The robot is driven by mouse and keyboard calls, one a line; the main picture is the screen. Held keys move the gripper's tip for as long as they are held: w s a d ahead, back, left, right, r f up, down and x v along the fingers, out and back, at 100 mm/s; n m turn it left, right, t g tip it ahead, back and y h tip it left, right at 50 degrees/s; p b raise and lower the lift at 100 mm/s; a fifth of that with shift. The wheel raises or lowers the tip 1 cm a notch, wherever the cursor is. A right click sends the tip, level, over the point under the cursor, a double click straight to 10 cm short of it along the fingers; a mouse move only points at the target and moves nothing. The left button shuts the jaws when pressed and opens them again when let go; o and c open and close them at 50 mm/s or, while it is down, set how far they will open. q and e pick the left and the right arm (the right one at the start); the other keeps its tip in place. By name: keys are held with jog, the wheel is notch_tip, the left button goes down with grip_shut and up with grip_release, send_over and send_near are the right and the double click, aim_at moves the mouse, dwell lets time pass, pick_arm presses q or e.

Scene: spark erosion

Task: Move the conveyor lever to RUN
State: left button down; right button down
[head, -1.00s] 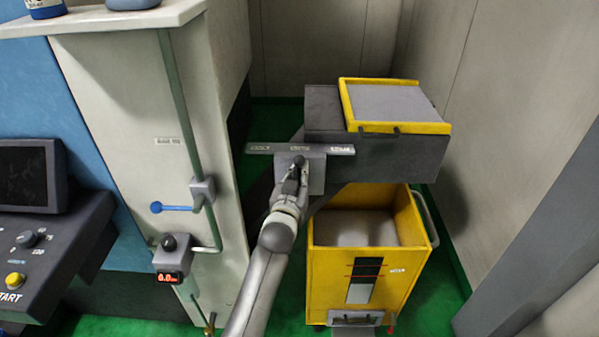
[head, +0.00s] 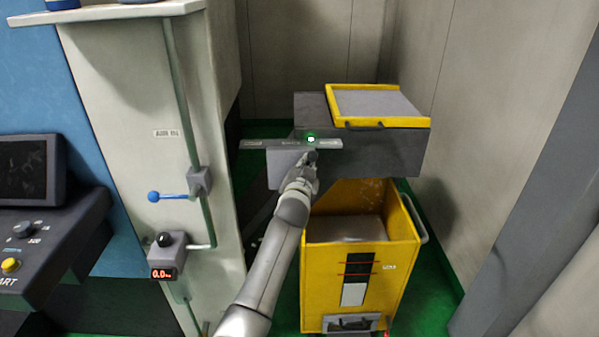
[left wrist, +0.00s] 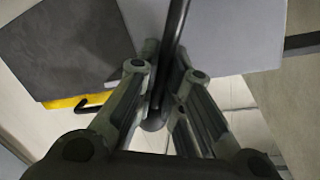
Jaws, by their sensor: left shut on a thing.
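In the head view the gripper mostly hides the lever. A metal label strip (head: 268,144) runs above the panel (head: 282,168); its words are too small to read. The gripper is right of the strip's middle label. A small green light (head: 311,137) glows at the strip, just above the gripper. My right gripper is not in view.
A yellow bin (head: 318,290) stands below the dark conveyor housing (head: 385,155), which carries a yellow-rimmed tray (head: 430,122). At left are a blue-handled valve (head: 165,197), a red display box (head: 162,272) and a control console (head: 40,240). Walls close the right side.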

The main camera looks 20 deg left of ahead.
pick_arm(q)
jog(key=shift+w+d+r+m, duration=0.1)
jog(key=shift+d+r+m, duration=0.1)
jog(key=shift+d+m, duration=0.1)
jog(key=shift+d+f+m, duration=0.1)
jog(key=shift+d+m, duration=0.05)
jog(key=shift+m, duration=0.15)
jog(key=c, duration=1.6)
grip_release()
jog(key=shift+w, duration=0.1)
jog(key=shift+c, duration=0.2)
jog(key=shift+o, duration=0.5)
jog(key=shift+d+f, duration=0.1)
jog(key=shift+d, duration=0.05)
jog(key=shift+f, duration=0.1)
jog(key=s+d+r, duration=0.1)
jog(key=s, duration=1.1)
jog(key=shift+d+r, duration=0.25)
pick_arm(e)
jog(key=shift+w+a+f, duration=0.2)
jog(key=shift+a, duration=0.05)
pick_arm(q)
jog(key=shift+f, duration=0.15)
